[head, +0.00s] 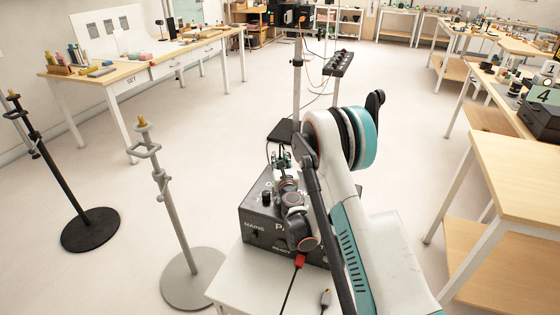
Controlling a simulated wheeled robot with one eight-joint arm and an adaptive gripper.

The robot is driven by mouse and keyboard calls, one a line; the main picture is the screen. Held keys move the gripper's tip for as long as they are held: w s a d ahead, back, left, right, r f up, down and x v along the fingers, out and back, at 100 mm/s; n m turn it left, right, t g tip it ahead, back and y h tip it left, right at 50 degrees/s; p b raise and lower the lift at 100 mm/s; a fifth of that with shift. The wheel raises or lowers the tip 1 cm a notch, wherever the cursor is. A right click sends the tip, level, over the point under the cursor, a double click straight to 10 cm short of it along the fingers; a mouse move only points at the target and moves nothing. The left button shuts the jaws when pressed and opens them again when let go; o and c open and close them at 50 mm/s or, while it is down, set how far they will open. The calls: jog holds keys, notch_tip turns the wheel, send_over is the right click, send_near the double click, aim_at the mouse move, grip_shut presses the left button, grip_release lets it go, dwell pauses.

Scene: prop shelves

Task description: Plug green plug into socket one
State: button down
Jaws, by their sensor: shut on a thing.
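My gripper (281,164) is small in the head view, beyond my wrist and above the far part of a dark box. It is shut on a small green thing, which looks like the green plug (284,158). The fingertips and most of the plug are hard to make out. The dark box (258,222) stands on a pale table and has white lettering, with "MAINS" and "READY" readable. My arm hides much of its front and top. I cannot make out socket one or tell whether the plug touches any socket.
A red plug (299,261) on a black cable is at the box's front. A grey plug (325,297) lies on the pale table (240,285). Stands (180,230) are at left, a wooden bench (520,170) at right.

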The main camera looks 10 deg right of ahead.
aim_at(280, 157)
jog(key=shift+f, duration=1.1)
dwell(3.1)
jog(key=c, duration=1.3)
grip_release()
notch_tip(280, 157, up, 10)
